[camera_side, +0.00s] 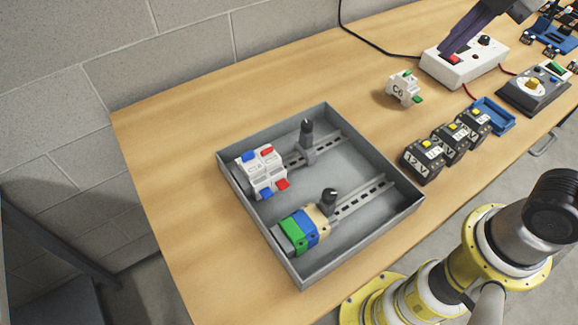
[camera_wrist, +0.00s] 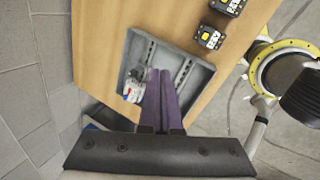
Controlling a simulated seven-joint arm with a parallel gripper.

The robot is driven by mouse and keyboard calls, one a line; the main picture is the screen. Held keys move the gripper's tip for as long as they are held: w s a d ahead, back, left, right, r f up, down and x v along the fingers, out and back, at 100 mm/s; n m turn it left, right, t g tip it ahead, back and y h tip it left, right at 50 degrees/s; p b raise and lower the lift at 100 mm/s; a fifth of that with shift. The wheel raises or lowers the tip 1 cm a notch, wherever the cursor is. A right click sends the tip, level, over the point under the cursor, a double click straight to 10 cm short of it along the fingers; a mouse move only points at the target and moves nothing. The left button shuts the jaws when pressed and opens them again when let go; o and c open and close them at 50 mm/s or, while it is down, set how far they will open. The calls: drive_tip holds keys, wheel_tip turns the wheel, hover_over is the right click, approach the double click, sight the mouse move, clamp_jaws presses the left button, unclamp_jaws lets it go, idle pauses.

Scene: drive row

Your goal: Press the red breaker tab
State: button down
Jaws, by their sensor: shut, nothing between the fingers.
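The red breaker tab (camera_side: 282,184) is on the right one of two white breakers (camera_side: 262,170) clipped to a rail in the grey tray (camera_side: 402,211). That breaker also has a red part on top (camera_side: 267,151); its neighbour has blue parts. My gripper (camera_side: 444,54) shows at the upper right with its purple fingers together and empty, well away from the breakers in the picture. In the wrist view, my gripper (camera_wrist: 160,73) points over the tray (camera_wrist: 195,65), with the breakers (camera_wrist: 133,88) just left of the fingers. The red tab is too small to make out there.
Green, blue and tan terminal blocks (camera_side: 303,227) and two dark upright posts stand in the tray. A loose C6 breaker (camera_side: 402,88), several 12 V blocks (camera_side: 421,162), a blue bin (camera_side: 493,114) and a white switch box (camera_side: 482,65) are on the table. The table's left side is clear.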

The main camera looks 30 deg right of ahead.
drive_tip(key=w+a+n+g, duration=0.2)
drive_tip(key=w+a+n, duration=0.4)
drive_tip(key=a+n, duration=0.1)
drive_tip(key=n+g, duration=0.2)
drive_tip(key=n, duration=0.6)
hover_over(283, 184)
wheel_tip(283, 184, down, 11)
drive_tip(key=shift+r+h, duration=0.15)
drive_tip(key=shift+h, duration=0.25)
wheel_tip(283, 184, down, 14)
